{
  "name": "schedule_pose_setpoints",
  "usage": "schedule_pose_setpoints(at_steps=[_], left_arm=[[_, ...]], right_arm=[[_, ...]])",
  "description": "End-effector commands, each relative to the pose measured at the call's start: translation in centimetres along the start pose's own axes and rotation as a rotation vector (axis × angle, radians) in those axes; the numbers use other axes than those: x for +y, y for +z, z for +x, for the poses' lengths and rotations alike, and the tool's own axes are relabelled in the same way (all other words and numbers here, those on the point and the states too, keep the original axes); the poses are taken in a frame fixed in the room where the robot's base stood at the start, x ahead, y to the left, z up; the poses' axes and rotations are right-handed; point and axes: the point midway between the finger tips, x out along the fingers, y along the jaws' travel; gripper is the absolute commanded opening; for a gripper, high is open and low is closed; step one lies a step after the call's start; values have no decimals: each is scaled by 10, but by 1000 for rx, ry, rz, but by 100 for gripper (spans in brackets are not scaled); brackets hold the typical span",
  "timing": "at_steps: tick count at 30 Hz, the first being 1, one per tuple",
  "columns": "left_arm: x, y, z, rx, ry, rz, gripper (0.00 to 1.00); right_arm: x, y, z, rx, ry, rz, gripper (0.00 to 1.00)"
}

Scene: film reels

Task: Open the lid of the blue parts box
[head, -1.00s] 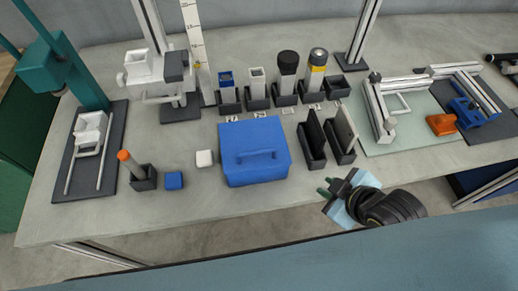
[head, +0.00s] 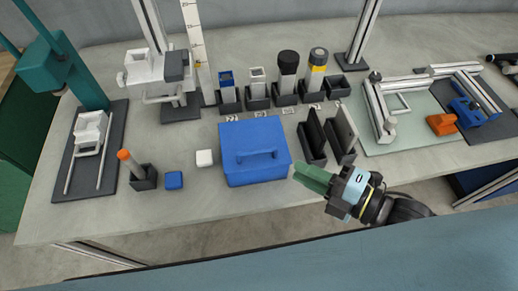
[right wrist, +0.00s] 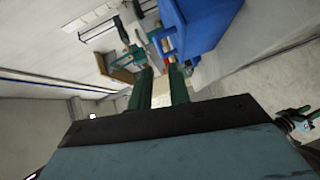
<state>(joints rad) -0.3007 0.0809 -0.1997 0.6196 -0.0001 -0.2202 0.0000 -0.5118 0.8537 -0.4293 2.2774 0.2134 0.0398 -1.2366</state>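The blue parts box (head: 240,172) stands on the bench near its front edge, with its lid (head: 252,135) shut and a blue handle (head: 257,158) at the front of the lid. My right gripper (head: 299,174) is just right of the box in the head view, its green fingers pointing left toward it, apart from it. In the right wrist view the box (right wrist: 205,22) fills the upper right and its handle (right wrist: 163,43) lies beyond the fingertips. The gripper (right wrist: 161,72) is open, with an empty gap between its fingers. My left gripper is not seen.
Two dark upright slotted holders (head: 313,140) stand right of the box. The bench's front edge is close below the box.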

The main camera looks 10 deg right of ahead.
Motion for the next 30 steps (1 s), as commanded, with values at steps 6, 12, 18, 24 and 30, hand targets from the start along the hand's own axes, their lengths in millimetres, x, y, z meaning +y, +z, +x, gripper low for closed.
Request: schedule_pose_setpoints(at_steps=[6,12,18,24,30], left_arm=[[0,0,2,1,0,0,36],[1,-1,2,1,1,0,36],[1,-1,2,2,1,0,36],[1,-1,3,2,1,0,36],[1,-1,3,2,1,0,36]], right_arm=[[1,0,34,0,4,0,19],[1,0,68,1,3,1,19],[1,0,99,-1,2,2,19],[0,0,114,0,-1,1,19],[0,0,115,0,-2,1,19]])
